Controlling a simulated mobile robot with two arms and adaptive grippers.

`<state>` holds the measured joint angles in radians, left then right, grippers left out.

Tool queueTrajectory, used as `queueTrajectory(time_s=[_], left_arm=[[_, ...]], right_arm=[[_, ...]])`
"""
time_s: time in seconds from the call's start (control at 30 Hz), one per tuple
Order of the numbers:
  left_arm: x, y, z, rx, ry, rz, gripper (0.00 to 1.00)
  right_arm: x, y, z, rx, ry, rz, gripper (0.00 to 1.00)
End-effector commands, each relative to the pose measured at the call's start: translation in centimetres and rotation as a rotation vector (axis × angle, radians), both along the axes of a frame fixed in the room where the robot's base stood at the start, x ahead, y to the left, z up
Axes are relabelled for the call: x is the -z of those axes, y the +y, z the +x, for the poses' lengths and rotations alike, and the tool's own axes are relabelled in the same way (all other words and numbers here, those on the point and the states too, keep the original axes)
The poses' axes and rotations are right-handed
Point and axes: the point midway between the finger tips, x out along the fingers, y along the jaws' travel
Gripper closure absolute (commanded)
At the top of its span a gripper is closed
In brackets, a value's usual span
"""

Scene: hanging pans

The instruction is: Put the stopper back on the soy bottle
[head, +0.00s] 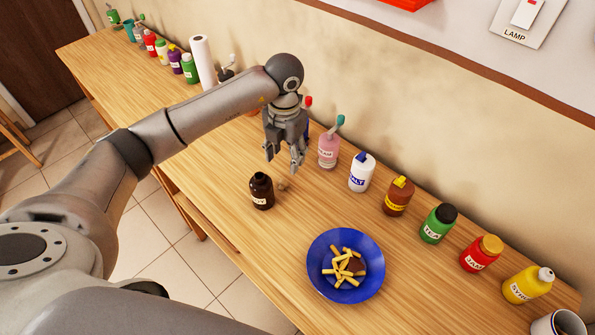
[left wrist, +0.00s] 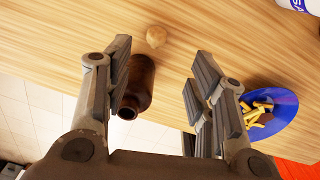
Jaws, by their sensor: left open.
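The soy bottle (head: 261,191) is dark brown with a pale label and stands upright on the wooden table, its mouth bare. In the left wrist view the bottle (left wrist: 138,85) shows its open mouth, partly hidden by one finger. A small tan round piece, apparently the stopper (head: 282,184), lies on the table just right of the bottle. In the left wrist view the stopper (left wrist: 156,37) is just beyond the fingertips, between their lines. My left gripper (head: 283,163) is open and empty, pointing down above the stopper. My right gripper is not in view.
A blue plate of fries (head: 318,283) sits to the front right. A pink bottle (head: 328,151), a salt bottle (head: 362,173) and several other bottles line the wall side. A paper roll (head: 203,63) stands far left. Bare table (head: 335,210) lies between bottle and plate.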

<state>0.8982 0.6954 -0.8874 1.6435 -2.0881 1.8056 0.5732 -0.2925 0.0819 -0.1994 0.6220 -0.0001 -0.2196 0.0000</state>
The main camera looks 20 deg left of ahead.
Motion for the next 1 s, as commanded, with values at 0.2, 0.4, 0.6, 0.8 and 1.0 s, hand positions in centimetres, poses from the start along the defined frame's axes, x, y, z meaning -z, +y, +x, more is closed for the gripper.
queueTrajectory(time_s=[0.2,0.4,0.6,0.8,1.0], left_arm=[[0.0,0.0,0.0,0.0,0.0,-0.001,0.49],[0.0,0.0,0.0,0.001,0.0,-0.001,0.49],[1.9,0.0,-0.1,0.001,0.005,-0.001,0.49],[4.8,0.1,-0.1,0.001,0.002,-0.002,0.49],[5.6,0.2,0.0,0.001,-0.001,-0.001,0.49]], right_arm=[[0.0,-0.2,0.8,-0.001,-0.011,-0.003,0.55],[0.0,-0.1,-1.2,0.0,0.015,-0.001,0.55],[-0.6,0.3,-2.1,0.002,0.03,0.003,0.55],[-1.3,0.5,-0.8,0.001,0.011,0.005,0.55],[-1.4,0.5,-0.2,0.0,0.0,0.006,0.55]])
